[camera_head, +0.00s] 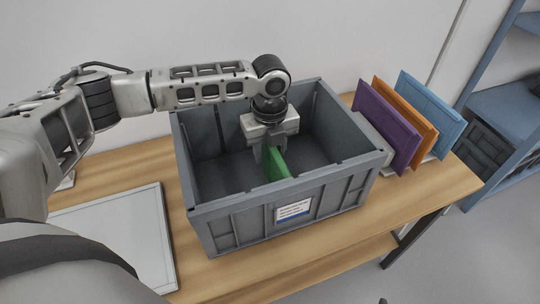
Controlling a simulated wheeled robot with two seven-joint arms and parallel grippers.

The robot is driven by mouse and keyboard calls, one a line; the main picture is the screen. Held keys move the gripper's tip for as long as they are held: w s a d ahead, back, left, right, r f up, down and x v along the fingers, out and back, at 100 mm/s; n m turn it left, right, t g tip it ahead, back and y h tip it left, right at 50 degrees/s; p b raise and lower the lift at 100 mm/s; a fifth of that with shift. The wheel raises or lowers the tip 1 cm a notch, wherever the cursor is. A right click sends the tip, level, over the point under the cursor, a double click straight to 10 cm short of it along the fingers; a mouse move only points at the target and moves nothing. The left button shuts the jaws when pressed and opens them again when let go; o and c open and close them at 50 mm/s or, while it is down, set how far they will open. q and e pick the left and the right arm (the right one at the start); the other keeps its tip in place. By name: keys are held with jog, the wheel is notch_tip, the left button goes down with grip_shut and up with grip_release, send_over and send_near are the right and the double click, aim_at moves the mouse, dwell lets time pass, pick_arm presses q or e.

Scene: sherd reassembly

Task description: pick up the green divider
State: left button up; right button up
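The green divider (274,165) stands upright inside the grey crate (325,192), near the middle of its floor. My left gripper (266,150) reaches down into the crate from above, with its fingers at the top edge of the green divider. The fingers hide part of the divider, and I cannot tell whether they are closed on it or around it. The divider's lower part is hidden by the crate's front wall. My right gripper is not in view.
Purple (384,125), orange (408,115) and blue (432,112) panels stand in a rack right of the crate. A flat grey-white board (120,230) lies on the wooden table (250,275) at left. A blue shelf (505,100) stands at the right.

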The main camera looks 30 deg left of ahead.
pick_arm(q)
jog(key=shift+f, duration=0.2)
grip_shut()
jog(key=shift+r, duration=0.1)
notch_tip(320, 180, up, 28)
jog(key=p, duration=0.2)
dwell(0.5)
